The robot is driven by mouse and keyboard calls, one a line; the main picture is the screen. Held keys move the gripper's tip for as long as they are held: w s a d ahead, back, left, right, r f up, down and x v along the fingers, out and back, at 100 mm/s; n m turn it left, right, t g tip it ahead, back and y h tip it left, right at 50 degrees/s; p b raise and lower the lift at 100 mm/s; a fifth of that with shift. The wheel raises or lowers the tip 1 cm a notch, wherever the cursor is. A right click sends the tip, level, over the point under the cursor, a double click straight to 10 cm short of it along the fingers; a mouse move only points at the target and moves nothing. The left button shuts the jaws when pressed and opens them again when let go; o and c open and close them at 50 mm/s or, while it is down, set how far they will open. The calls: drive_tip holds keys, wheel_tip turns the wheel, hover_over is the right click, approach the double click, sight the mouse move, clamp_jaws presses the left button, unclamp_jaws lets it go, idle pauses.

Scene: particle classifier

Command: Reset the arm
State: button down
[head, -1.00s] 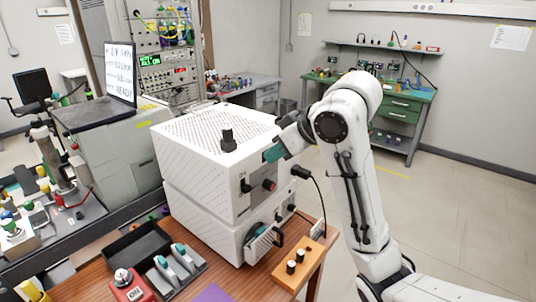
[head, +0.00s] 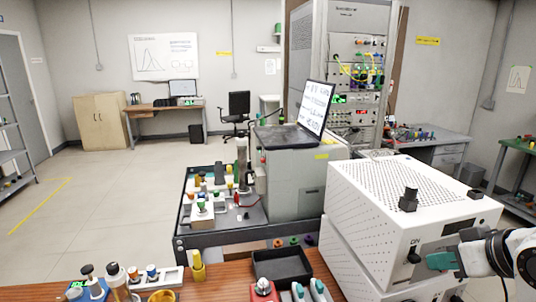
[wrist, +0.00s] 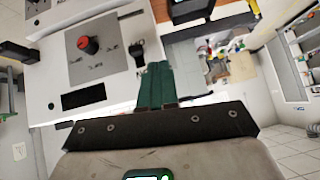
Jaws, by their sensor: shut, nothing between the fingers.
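My gripper (head: 440,261) is at the right edge of the head view, in front of the control face of a white perforated instrument box (head: 345,232). Its teal fingers are together and hold nothing. In the wrist view the shut fingers (wrist: 157,86) point toward a white panel with a red knob (wrist: 88,45) and a black switch (wrist: 139,53). I cannot tell whether the fingertips touch the panel. Only the end of my white arm (head: 520,262) shows in the head view; the rest is out of frame.
A wooden bench (head: 222,283) holds a black tray (head: 283,268), a red block (head: 263,292) and grey-teal tools. A laptop (head: 318,108) stands on a grey machine behind the white box. Open floor (head: 90,200) lies at the left.

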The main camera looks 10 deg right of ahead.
drive_tip(key=s+a+f+g, duration=0.1)
drive_tip(key=s+a+f, duration=0.25)
drive_tip(key=f, duration=0.35)
drive_tip(key=s+a+f+m+g, duration=0.1)
drive_tip(key=s+a+f, duration=0.1)
drive_tip(key=a+f, duration=0.35)
drive_tip(key=s+a+f+g, duration=0.2)
drive_tip(key=s+f, duration=0.1)
drive_tip(key=f, duration=0.5)
drive_tip(key=s+f+g, duration=0.2)
drive_tip(key=s+f, duration=0.3)
drive_tip(key=s, duration=0.3)
drive_tip(key=s+f+g+h, duration=0.1)
drive_tip(key=s+f, duration=0.5)
drive_tip(key=s, duration=0.3)
drive_tip(key=shift+s+a+f+n+g, duration=0.2)
drive_tip(key=shift+f+n+g, duration=0.1)
drive_tip(key=shift+g, duration=0.1)
drive_tip(key=shift+w, duration=0.1)
